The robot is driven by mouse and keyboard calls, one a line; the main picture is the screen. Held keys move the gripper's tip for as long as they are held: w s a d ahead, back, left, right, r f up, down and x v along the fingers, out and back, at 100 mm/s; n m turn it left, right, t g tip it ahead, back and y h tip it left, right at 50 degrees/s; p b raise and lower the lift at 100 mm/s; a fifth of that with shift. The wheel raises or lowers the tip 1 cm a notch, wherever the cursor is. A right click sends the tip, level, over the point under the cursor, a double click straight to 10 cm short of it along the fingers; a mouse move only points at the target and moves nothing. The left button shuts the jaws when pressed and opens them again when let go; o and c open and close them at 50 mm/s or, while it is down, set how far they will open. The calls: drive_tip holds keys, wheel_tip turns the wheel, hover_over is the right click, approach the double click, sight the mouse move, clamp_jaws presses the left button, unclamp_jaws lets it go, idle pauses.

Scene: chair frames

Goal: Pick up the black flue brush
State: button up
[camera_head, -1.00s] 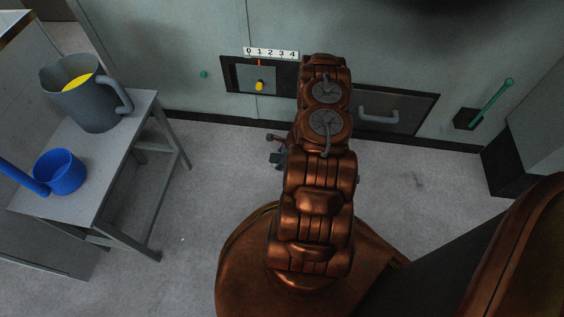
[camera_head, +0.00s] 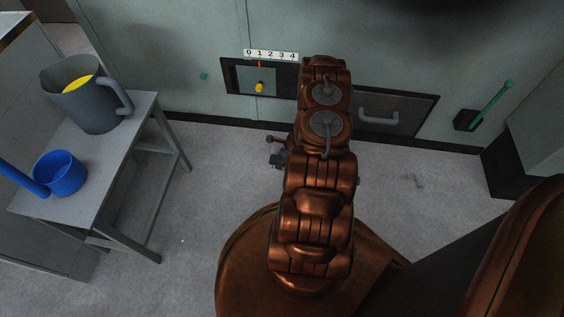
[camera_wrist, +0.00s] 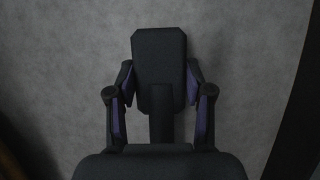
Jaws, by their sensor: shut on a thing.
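In the wrist view, the black flue brush (camera_wrist: 158,55) shows as a dark block with a narrower stem below it. My gripper (camera_wrist: 159,75) is shut on it, one purple-padded finger at each side. Plain grey floor lies behind the brush, with nothing else near it. In the head view, my arm covers most of the gripper; only a small dark part (camera_head: 279,159) shows left of the arm, above the floor. I cannot make out the brush in the head view.
A grey table (camera_head: 90,197) at left bears a grey jug (camera_head: 85,107) with yellow inside and a blue cup (camera_head: 60,172). A panel with a yellow knob (camera_head: 259,87), a drawer handle (camera_head: 380,118) and a green lever (camera_head: 492,103) are on the back wall. Floor between is clear.

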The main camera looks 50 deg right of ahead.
drive_tip(key=shift+r+p, duration=0.35)
drive_tip(key=shift+r, duration=0.35)
wheel_tip(320, 180, up, 3)
drive_tip(key=shift+f+p, duration=0.1)
drive_tip(key=shift+p, duration=0.7)
drive_tip(key=s, duration=0.1)
drive_tip(key=s+a, duration=0.1)
drive_tip(key=s, duration=0.1)
drive_tip(key=shift+s+a+f, duration=0.1)
drive_tip(key=shift+s+a, duration=0.1)
drive_tip(key=shift+s, duration=0.1)
drive_tip(key=shift+s+a+r+p, duration=0.15)
drive_tip(key=shift+s+a+p, duration=0.5)
drive_tip(key=shift+s, duration=1.25)
drive_tip(key=shift+s+a+r+p, duration=0.2)
drive_tip(key=shift+s+a+p, duration=0.5)
drive_tip(key=shift+s, duration=1.15)
drive_tip(key=shift+s+a+r+p, duration=0.15)
drive_tip(key=shift+s+a+p, duration=0.2)
drive_tip(key=shift+s+a, duration=1.1)
drive_tip(key=shift+s+d, duration=0.45)
drive_tip(key=shift+d, duration=0.05)
drive_tip(key=o, duration=0.8)
drive_tip(key=c, duration=0.4)
drive_tip(key=shift+w, duration=0.15)
drive_tip(key=shift+c, duration=0.2)
